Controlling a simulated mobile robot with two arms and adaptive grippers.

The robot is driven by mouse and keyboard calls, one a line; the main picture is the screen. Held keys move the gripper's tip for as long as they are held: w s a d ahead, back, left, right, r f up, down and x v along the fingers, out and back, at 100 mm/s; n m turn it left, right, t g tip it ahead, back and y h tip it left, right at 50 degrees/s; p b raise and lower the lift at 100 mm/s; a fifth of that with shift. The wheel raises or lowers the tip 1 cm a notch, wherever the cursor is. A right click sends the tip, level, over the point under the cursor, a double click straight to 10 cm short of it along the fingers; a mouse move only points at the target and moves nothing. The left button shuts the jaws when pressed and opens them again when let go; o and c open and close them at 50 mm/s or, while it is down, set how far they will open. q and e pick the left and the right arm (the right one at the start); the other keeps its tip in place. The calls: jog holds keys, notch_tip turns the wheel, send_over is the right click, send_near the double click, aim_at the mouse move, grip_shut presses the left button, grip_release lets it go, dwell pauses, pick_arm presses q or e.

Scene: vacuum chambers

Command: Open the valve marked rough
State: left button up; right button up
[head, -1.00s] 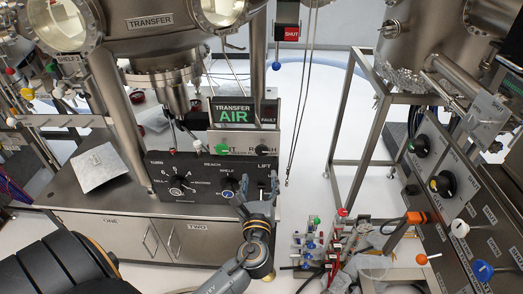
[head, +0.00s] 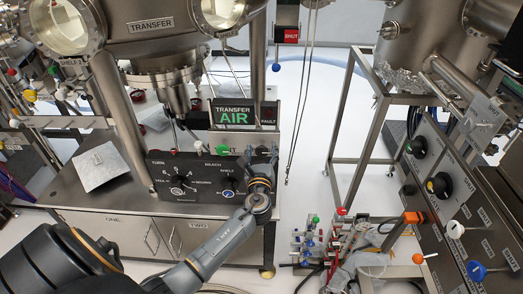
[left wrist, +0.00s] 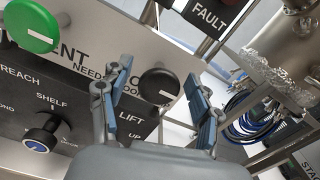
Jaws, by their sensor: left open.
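My left gripper (head: 262,154) is open in front of the panel below the green TRANSFER AIR sign (head: 233,115). In the left wrist view its two fingers (left wrist: 156,108) stand apart on either side of a round black knob (left wrist: 157,86). The knob looks a little beyond the fingertips; I cannot tell if they touch it. The lettering by this knob is mostly covered, so I cannot read "rough" on it. A green knob (left wrist: 32,25), with lettering ending in "ENT", is to its left; it also shows in the head view (head: 222,151). My right gripper is not in view.
The black panel (head: 165,168) below carries the REACH, SHELF and LIFT controls, including a blue-tipped knob (left wrist: 40,140). A rack of small coloured valves (head: 315,240) stands at lower right. A metal frame (head: 345,130) is farther right, with open floor inside it.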

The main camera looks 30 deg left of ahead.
pick_arm(q)
jog(key=c, duration=1.2)
jog(key=n+b, duration=0.2)
jog(key=n, duration=0.1)
jog(key=shift+f+n, duration=0.2)
jog(key=shift+n, duration=0.1)
jog(key=n+b, duration=0.3)
jog(key=n, duration=0.2)
jog(key=shift+f+b, duration=0.1)
jog(key=shift+b, duration=0.25)
jog(key=n+b, duration=0.2)
jog(key=n, duration=0.3)
jog(key=shift+s+a, duration=0.1)
jog(key=shift+n+b, duration=1.2)
jog(key=shift+n, duration=1)
